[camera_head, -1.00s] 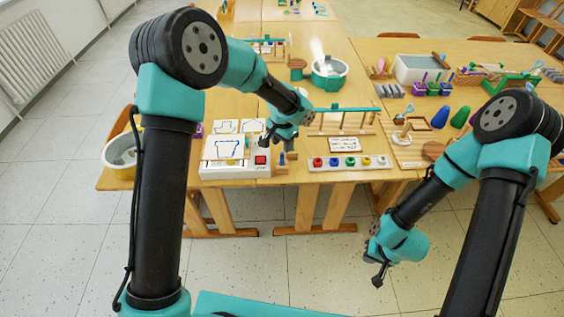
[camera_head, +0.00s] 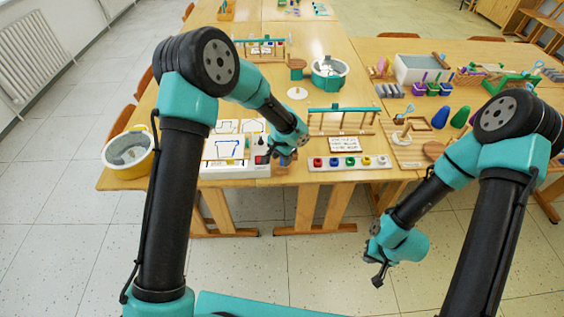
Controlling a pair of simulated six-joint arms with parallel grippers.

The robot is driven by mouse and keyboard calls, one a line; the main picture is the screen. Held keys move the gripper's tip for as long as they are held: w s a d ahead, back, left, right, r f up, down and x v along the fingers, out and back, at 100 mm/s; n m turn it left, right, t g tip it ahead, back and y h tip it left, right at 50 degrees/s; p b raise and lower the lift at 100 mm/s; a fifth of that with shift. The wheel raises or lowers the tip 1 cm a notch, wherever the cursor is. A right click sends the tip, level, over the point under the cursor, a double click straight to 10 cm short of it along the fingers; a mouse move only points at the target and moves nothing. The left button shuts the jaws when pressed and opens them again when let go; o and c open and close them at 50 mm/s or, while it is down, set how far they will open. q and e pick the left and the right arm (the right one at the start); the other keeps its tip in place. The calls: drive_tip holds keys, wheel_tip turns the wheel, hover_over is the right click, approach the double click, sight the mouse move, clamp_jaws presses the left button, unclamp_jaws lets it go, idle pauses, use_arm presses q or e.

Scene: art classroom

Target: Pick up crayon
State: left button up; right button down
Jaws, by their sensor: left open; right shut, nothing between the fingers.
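No crayon can be told with certainty at this size. A thin blue mark or stick shows on the white drawing board (camera_head: 222,166) at the table's front left, but I cannot tell which. My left gripper (camera_head: 281,158) is open, low over the table's front edge, just right of the board and its red button. The arm and gripper hide what lies right under them. My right gripper (camera_head: 379,281) is shut and empty, hanging over the floor in front of the table, away from the objects.
A white strip with coloured knobs (camera_head: 349,163) lies right of my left gripper. Behind it stand a wooden rack with a teal bar (camera_head: 342,121) and a teal-rimmed bowl (camera_head: 329,72). A yellow bucket (camera_head: 128,154) is at the left. A white disc (camera_head: 297,94) lies on open tabletop.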

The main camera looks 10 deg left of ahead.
use_arm(q)
drive_tip(key=shift+f, duration=0.4)
clamp_jaws()
idle(0.4)
